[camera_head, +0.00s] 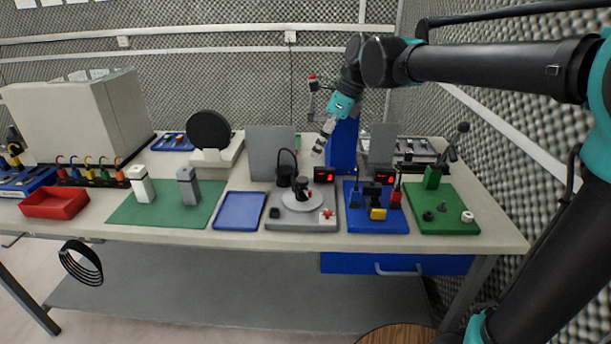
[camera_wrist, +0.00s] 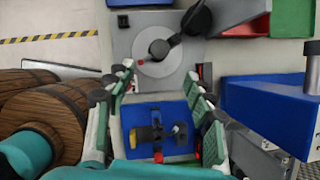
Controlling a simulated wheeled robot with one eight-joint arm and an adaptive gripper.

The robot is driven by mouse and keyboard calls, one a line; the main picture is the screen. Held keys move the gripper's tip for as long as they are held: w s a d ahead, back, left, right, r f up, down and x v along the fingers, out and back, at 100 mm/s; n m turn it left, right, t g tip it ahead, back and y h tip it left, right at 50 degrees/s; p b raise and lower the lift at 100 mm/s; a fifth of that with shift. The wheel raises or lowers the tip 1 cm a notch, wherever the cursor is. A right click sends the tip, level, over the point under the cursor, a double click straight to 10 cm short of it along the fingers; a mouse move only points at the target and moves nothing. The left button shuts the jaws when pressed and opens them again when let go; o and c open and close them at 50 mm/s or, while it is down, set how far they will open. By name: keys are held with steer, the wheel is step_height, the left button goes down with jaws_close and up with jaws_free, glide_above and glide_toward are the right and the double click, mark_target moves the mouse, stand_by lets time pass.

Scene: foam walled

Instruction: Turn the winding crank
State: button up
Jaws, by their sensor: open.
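No part is marked as the winding crank. The most crank-like one is a black hub with a dark arm (camera_wrist: 160,48) on a pale disc, on a grey base (camera_head: 325,220) at the table's middle. In the head view the black hub (camera_head: 302,187) rises from the disc, with a black looped part behind it. My gripper (camera_head: 318,152) hangs above and behind that base, pointing down, apart from everything. In the wrist view my gripper (camera_wrist: 160,84) is open and empty, its fingers spread over the edge between the grey base and a blue board.
The blue board (camera_head: 375,218) with a yellow part is right of the base. A green board (camera_head: 445,205) with a black lever is farther right. A tall blue column (camera_head: 343,148) stands close behind my gripper. A blue tray (camera_head: 240,210) lies left. Barrels (camera_wrist: 40,105) stand in front.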

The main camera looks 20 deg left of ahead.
mark_target(303, 179)
steer(key=x, duration=1.2)
steer(key=shift+d, duration=0.1)
steer(key=shift+c, duration=0.5)
steer(key=c, duration=1)
steer(key=shift+c, duration=0.2)
steer(key=shift+n, duration=0.5)
